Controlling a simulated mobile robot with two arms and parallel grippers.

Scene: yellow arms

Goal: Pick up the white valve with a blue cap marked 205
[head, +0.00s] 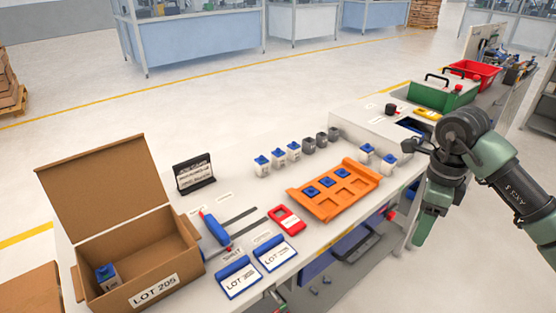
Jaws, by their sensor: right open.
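White valves with blue caps stand in several places. A row of them (279,158) is at the back of the table, beside grey ones. A pair (388,163) is right of the orange tray (333,208). One valve (107,277) is inside the open cardboard box labelled LOT 205 (190,268). The cap markings are too small to read, so I cannot tell which is 205. My right gripper (420,235) is open, pointing down at the right, past the table's edge and apart from the valves. My left gripper is out of view.
A blue-handled tool (215,229), a red device (286,219) and two blue-and-white cards (238,278) lie between box and tray. A black sign (195,174) stands behind. A green case (443,93) and a red bin (474,72) are at the far right.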

